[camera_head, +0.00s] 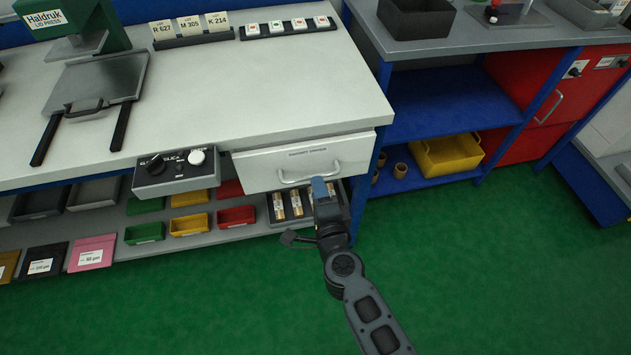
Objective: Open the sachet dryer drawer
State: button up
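The white drawer (262,170) is under the right end of the light worktop. It carries a small label, too small to read surely, and a pale bar handle (290,181). Its front looks close to flush under the worktop edge; I cannot tell whether it is slightly out. My gripper (319,186) is at the handle's right part, with its blue-grey end overlapping the bar in the picture. The gripper hides part of the handle. I cannot tell whether the fingers are around the bar or in front of it, or whether they are open or shut.
A control box (177,174) with two knobs hangs left of the drawer. A lower shelf holds coloured bins (190,223) and a tray of cylinders (278,209). A blue shelf unit with a yellow crate (447,157) stands right. The green floor (480,270) in front is clear.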

jog(key=shift+b+x, duration=0.6)
jog(key=shift+x, duration=1.5)
jog(key=shift+c, duration=0.2)
grip_shut()
jog(key=shift+s, duration=0.1)
